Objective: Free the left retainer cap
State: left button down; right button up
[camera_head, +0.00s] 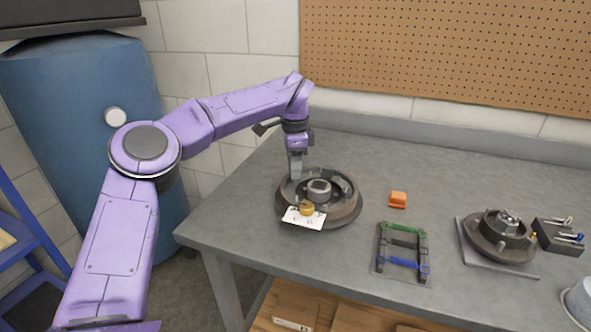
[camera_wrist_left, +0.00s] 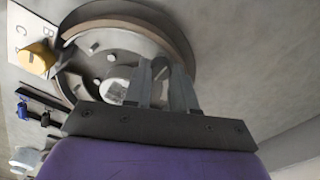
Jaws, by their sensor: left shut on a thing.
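A dark round brake assembly (camera_head: 345,212) sits on the grey workbench, with a raised hub (camera_head: 319,190) in its middle. My left gripper (camera_head: 296,176) points down into its left rear part, inside the rim. In the left wrist view the two fingers (camera_wrist_left: 165,95) reach past the rim beside the hub. They are shut on a small grey part, which looks to be the left retainer cap; the fingers mostly hide it. I cannot tell whether the cap is still seated. My right gripper is not in view.
A white lettered card (camera_head: 296,218) with a yellow knob (camera_head: 306,208) lies at the assembly's front edge.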

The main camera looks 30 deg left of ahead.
pick_arm(q)
jog(key=shift+s+f, duration=0.1)
jog(key=shift+f, duration=0.1)
jog(key=c, duration=1.2)
grip_release()
jog(key=shift+o, duration=1.4)
jog(key=shift+a, duration=0.15)
jog(key=shift+r, duration=0.2)
notch_tip(320, 180, up, 10)
jog(key=p, duration=0.1)
jog(key=shift+r+p, duration=0.15)
jog(key=shift+p, duration=0.25)
